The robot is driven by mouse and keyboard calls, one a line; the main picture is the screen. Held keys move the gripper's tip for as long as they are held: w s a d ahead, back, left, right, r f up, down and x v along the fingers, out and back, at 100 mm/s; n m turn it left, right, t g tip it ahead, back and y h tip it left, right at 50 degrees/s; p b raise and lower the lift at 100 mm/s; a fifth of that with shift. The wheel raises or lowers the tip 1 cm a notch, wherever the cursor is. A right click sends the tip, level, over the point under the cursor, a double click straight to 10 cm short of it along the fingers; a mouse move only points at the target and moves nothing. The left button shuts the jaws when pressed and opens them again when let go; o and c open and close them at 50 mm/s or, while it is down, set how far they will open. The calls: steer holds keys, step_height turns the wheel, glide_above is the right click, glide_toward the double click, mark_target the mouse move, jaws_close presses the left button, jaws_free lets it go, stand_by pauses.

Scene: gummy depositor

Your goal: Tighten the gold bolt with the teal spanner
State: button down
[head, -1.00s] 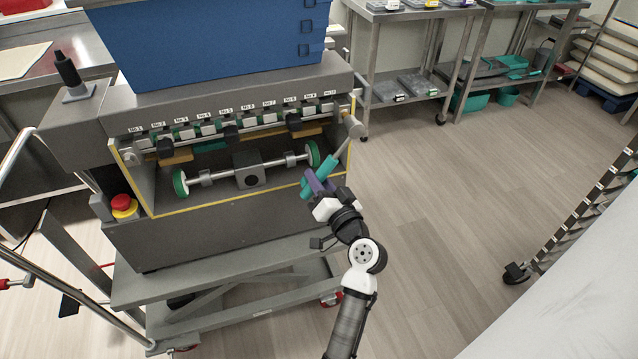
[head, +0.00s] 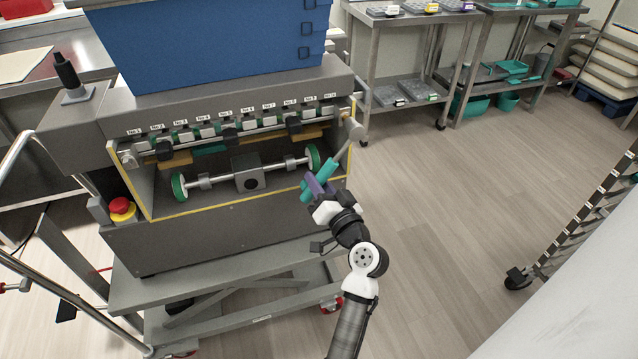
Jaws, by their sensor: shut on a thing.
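The teal spanner (head: 326,171) is in my gripper (head: 317,188), which is shut on its teal handle. The spanner tilts up and to the right, and its grey shaft and head reach the right end of the depositor (head: 190,246), near a grey cylindrical knob (head: 353,128). I cannot tell whether the head touches anything there. The gold bolt is not clearly visible; a tiny gold spot (head: 358,95) shows at the machine's upper right edge, too small to identify.
A blue hopper (head: 205,45) sits on top of the depositor. Inside its open front is a shaft with green-rimmed wheels (head: 179,187). A red stop button (head: 119,205) is at the left. A tray rack (head: 575,225) stands at the right, with clear floor between.

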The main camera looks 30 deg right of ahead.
steer(key=shift+w, duration=0.2)
steer(key=shift+w+a+r+m+h, duration=0.3)
steer(key=shift+w+a+r+m, duration=0.65)
steer(key=shift+m, duration=0.35)
steer(key=shift+w+a+r+m, duration=0.2)
steer(key=shift+a+r+m, duration=0.4)
steer(key=shift+r+m, duration=0.35)
steer(key=shift+s+a+r+m+h+b, duration=0.2)
steer(key=shift+s+a+r+m+h, duration=0.25)
steer(key=shift+r+m, duration=0.3)
steer(key=shift+s+a+r+m+h+b, duration=0.15)
steer(key=shift+s+a+r+m+h, duration=0.3)
steer(key=shift+m, duration=0.45)
steer(key=shift+s+r, duration=0.1)
steer(key=shift+s, duration=0.05)
